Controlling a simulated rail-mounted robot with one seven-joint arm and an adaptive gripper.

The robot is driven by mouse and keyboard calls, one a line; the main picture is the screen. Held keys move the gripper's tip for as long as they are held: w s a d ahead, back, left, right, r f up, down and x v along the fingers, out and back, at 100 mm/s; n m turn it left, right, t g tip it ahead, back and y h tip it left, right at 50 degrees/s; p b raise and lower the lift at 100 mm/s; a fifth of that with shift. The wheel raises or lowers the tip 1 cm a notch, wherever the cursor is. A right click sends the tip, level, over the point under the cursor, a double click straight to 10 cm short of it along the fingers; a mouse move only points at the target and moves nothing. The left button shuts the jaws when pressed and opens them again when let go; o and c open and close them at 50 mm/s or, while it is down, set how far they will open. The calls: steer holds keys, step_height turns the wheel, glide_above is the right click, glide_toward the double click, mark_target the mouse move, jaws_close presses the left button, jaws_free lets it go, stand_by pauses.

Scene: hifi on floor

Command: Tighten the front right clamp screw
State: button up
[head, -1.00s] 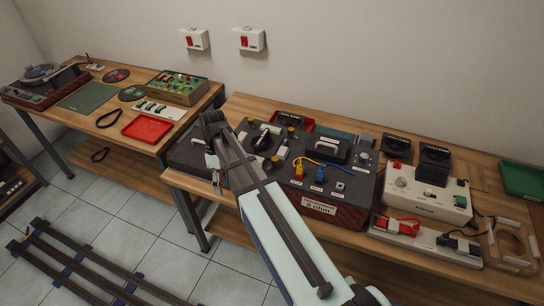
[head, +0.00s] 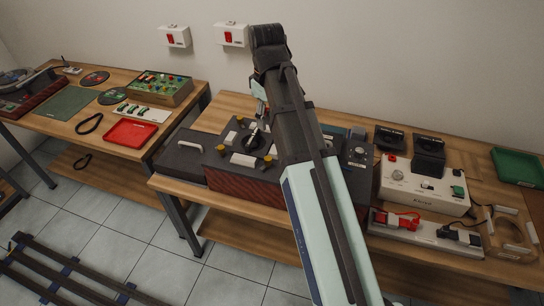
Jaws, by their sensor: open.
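A dark unit with a reddish ribbed front (head: 240,185) stands on the right bench. Yellow knobs, which look like the clamp screws, sit on its top. The front right one (head: 267,161) is just left of my arm; the front left one (head: 220,148) is clear. A black dial with a pale lever (head: 252,140) and a white bar (head: 243,159) lie between them. My arm crosses the unit's right part and hides it. My gripper (head: 262,107) hangs small and partly hidden beside the arm, behind the dial and apart from the front right knob. Its jaws hold nothing that I can see.
A grey flat case (head: 185,155) adjoins the unit on the left. A white power box (head: 425,188) and a strip with red and black plugs (head: 425,235) stand right. A green tray (head: 518,166) is at the far right. The left bench bears a red tray (head: 131,132).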

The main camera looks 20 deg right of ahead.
mark_target(268, 158)
step_height(268, 158, down, 16)
steer(key=shift+f+p, duration=0.2)
steer(key=shift+p, duration=1.05)
jaws_close()
